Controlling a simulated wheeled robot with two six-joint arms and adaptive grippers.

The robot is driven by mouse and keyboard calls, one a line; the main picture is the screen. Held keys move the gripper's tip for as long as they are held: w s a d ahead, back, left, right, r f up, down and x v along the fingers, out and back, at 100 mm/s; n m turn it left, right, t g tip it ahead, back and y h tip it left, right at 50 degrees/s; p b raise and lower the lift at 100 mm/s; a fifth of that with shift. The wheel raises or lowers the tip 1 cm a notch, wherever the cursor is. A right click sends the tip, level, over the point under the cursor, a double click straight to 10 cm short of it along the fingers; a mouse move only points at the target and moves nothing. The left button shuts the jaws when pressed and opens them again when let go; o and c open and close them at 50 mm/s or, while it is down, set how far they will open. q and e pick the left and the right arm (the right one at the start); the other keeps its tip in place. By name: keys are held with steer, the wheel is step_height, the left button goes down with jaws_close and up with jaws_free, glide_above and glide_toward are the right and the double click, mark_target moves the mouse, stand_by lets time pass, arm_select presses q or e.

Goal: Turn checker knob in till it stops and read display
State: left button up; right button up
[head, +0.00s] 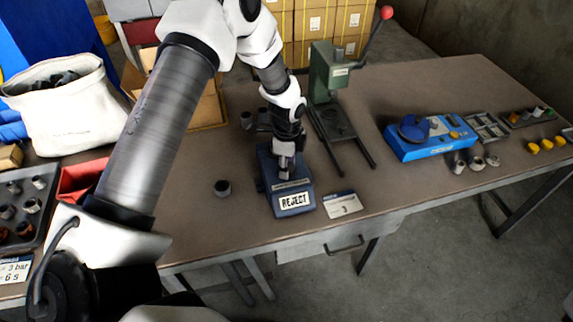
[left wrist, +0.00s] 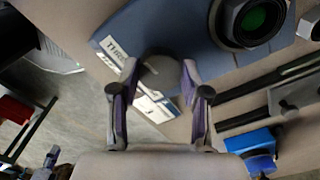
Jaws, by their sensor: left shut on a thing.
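The blue checker (head: 292,210) stands near the table's front edge, and its display (head: 294,201) reads REJECT. My left gripper (head: 285,168) reaches down to the checker from above and hides part of its top. In the left wrist view, the fingers of my left gripper (left wrist: 160,90) are closed on a round grey knob (left wrist: 160,74) at the edge of the blue checker body (left wrist: 180,30). A green disc in a dark ring (left wrist: 258,22) sits on the checker there. My right gripper is not in view.
A white card (head: 342,204) lies right of the checker. A green press (head: 330,75) with a red-knobbed lever stands behind. A blue device (head: 430,138) sits farther right. The table between is clear.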

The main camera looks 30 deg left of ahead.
arm_select(q)
steer(key=m, duration=0.5)
steer(key=shift+s+f+m, duration=0.15)
steer(key=shift+f+m, duration=0.05)
steer(key=shift+m, duration=0.1)
steer(key=m, duration=0.4)
steer(key=shift+m+b, duration=0.4)
steer(key=shift+d, duration=0.1)
steer(key=o, duration=1.2)
steer(key=shift+c, duration=0.2)
steer(key=shift+r, duration=0.15)
steer(key=shift+r, duration=0.25)
step_height(320, 180, up, 11)
steer(key=shift+r, duration=0.15)
